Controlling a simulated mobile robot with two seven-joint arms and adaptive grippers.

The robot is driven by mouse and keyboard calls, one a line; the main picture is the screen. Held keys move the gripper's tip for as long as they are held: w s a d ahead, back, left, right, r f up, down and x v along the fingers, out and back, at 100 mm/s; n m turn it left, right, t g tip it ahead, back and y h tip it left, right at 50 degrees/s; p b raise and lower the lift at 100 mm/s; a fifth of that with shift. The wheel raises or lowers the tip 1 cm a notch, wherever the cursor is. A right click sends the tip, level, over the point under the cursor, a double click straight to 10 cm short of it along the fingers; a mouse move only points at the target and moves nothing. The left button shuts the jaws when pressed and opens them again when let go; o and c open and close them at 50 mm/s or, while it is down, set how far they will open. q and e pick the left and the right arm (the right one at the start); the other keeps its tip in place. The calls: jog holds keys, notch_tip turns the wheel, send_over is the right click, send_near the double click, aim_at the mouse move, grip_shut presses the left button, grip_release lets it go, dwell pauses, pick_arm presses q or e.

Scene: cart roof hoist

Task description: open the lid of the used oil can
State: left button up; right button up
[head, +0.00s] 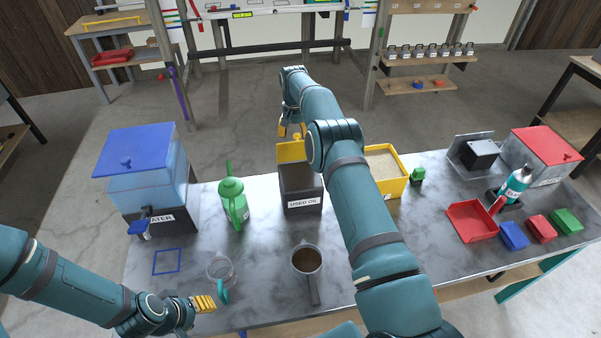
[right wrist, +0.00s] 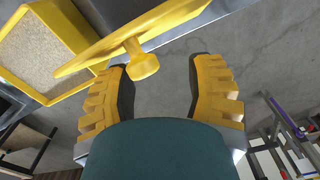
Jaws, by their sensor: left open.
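The used oil can (head: 302,199) is a dark box on the table, its label facing me. Its yellow lid (head: 290,152) is raised at the can's back edge, and the can's dark top shows in front of it. In the right wrist view the lid (right wrist: 120,42) is a tilted yellow plate with a round knob (right wrist: 144,66). My right gripper (head: 291,131) is beyond the lid, partly hidden by my arm. In the wrist view its fingers (right wrist: 160,68) are apart, with the knob near the left fingertip, not gripped.
A green can (head: 233,203) and blue-lidded water tank (head: 160,180) stand left of the can. A clear jug (head: 221,269) and a brown-filled mug (head: 307,261) are in front. A yellow bin of granules (head: 385,164) is to the right. A red tray (head: 471,222) lies further right.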

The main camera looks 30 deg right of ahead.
jog(key=shift+d, duration=0.1)
dwell(0.3)
notch_tip(320, 180, up, 8)
dwell(0.8)
dwell(0.4)
